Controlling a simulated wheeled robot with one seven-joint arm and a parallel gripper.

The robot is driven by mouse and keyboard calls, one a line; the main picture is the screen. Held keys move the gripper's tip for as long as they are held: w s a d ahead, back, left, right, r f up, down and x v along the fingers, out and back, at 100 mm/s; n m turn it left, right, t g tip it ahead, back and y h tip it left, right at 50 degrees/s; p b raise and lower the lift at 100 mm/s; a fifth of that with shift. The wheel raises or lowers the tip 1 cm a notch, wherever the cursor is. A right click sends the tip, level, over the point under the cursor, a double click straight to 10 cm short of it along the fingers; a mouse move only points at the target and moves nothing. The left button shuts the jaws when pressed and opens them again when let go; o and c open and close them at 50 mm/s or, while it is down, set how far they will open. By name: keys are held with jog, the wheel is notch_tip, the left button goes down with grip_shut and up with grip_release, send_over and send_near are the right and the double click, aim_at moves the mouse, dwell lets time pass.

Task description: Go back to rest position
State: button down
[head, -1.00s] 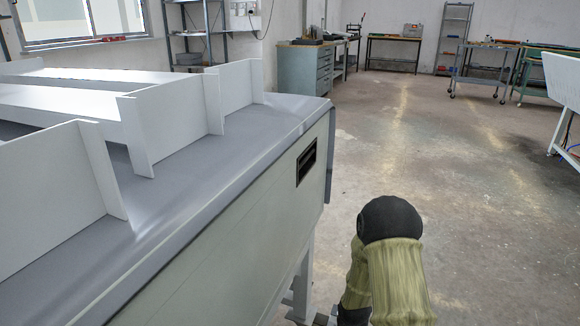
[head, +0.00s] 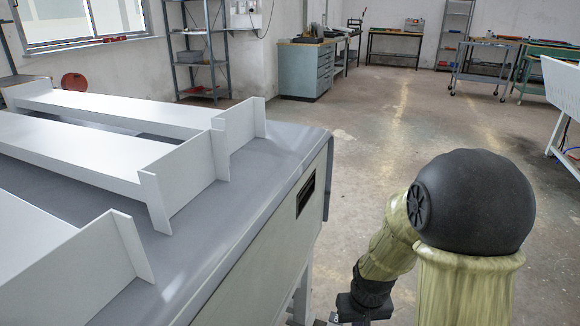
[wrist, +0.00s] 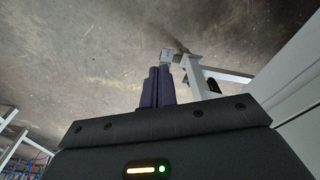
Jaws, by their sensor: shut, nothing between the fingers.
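My gripper (wrist: 158,86) shows in the wrist view with its two dark fingers side by side, shut and empty. It points out over the concrete floor, next to a white metal leg frame. In the head view my arm is bent at the lower right, with its wrist low beside the machine's front. The fingers are not clearly visible there. The plate processor (head: 285,225) stands at the left, with a grey top and white upright dividers (head: 188,180). My arm is apart from its top.
The processor's front edge runs close along my arm's left side. The concrete floor (head: 390,125) is open ahead and to the right. A blue-grey drawer cabinet (head: 305,72), metal shelves (head: 196,50) and work tables stand at the back. A white table (head: 563,90) is at the right edge.

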jog(key=s+r+t+p, duration=0.1)
jog(key=s+r+p, duration=0.2)
jog(key=r, duration=0.4)
jog(key=s+r+p, duration=0.3)
jog(key=s+r, duration=0.1)
jog(key=r, duration=0.4)
jog(key=w+p+v, duration=0.2)
jog(key=p+v, duration=0.9)
jog(key=p, duration=0.1)
jog(key=w+r+p+v, duration=0.1)
jog(key=w+p+v, duration=0.2)
jog(key=p+v, duration=0.9)
jog(key=w+p+v, duration=0.3)
jog(key=p+v, duration=0.9)
jog(key=p, duration=0.1)
jog(key=shift+w+d+r, duration=0.15)
jog(key=shift+w+r, duration=0.2)
jog(key=shift+r, duration=0.15)
jog(key=shift+f, duration=0.1)
